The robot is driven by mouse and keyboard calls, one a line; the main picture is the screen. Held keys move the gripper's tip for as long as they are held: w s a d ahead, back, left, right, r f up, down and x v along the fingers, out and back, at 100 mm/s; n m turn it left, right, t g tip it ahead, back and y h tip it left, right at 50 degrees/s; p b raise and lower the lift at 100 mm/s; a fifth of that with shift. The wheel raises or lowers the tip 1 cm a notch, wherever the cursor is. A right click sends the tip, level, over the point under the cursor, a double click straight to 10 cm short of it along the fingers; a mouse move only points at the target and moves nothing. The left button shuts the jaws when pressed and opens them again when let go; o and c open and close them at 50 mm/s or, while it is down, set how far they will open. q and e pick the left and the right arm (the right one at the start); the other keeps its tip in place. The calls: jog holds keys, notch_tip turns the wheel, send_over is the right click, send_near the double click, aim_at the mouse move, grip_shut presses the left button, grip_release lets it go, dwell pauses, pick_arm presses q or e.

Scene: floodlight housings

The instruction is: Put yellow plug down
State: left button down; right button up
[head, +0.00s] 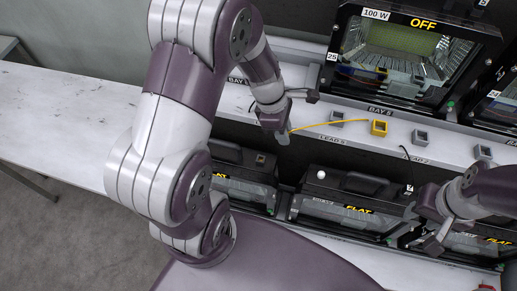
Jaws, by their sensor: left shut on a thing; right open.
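My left gripper (283,137) is over the white shelf, near its front edge, left of the sockets. It is shut, and a thin yellow cable (330,124) runs from its fingertips to the right. The yellow plug itself is hidden at the fingertips. The cable's other end reaches close to a yellow square block (379,128) with a grey opening, on the shelf; I cannot tell whether they join. My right gripper (433,240) is open at the lower right, over the lower row of housings, apart from the cable.
Grey square blocks (337,117) stand along the shelf (305,113) on both sides of the yellow one. A floodlight housing marked OFF (410,55) stands behind. Housings marked FLAT (350,200) line the lower level. A bare white table (60,110) lies at left.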

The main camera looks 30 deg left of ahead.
pick_arm(q)
jog(key=s+a+f, duration=0.2)
jog(key=a, duration=0.1)
jog(key=s+a+f, duration=0.1)
jog(key=s+a, duration=0.1)
jog(key=shift+a, duration=0.15)
jog(key=x, duration=0.4)
jog(key=shift+w+a+f, duration=0.1)
jog(key=shift+a, duration=0.25)
jog(key=c, duration=1)
grip_release()
jog(key=shift+a, duration=0.1)
pick_arm(e)
jog(key=shift+s+a+f, duration=0.1)
jog(key=shift+s+a, duration=0.05)
jog(key=shift+a, duration=0.4)
